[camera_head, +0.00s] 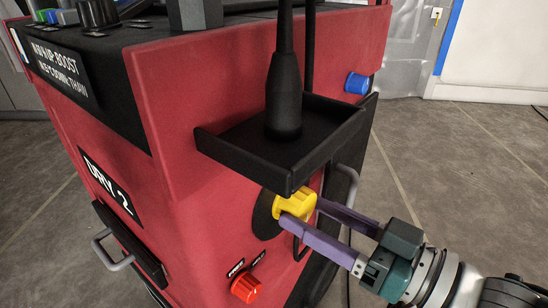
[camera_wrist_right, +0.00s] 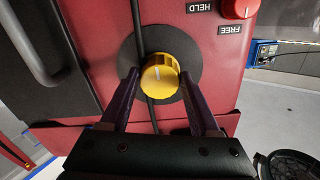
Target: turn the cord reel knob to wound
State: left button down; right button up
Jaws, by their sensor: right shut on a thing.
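The yellow knob (camera_head: 296,205) sits on a round black disc on the side of the red machine, below a black tray. It also shows in the right wrist view (camera_wrist_right: 160,77), with a pale line on its face and the black disc behind it. My right gripper (camera_head: 301,212) comes in from the lower right, its purple fingers on either side of the knob and closed on it. In the wrist view the fingers flank the knob left and right. No label for the knob's positions is readable. My left gripper is out of view.
The black tray (camera_head: 208,143) holding a dark nozzle (camera_head: 284,95) juts out just above the knob. A red knob (camera_head: 245,288) labelled HELD and FREE is nearby. A black cord (camera_wrist_right: 137,20) runs past the yellow knob. A blue knob (camera_head: 357,83) sits higher up. Floor at right is open.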

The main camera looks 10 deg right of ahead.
jog(key=m, duration=0.4)
jog(key=shift+m, duration=0.3)
jog(key=m, duration=0.3)
jog(key=shift+s+a+r+m, duration=0.1)
jog(key=shift+m, duration=0.2)
jog(key=m+b, duration=0.1)
jog(key=m, duration=0.4)
jog(key=shift+r+m, duration=0.15)
jog(key=shift+m, duration=1.85)
jog(key=o, duration=1.4)
jog(key=shift+c, duration=0.2)
jog(key=shift+s, duration=0.15)
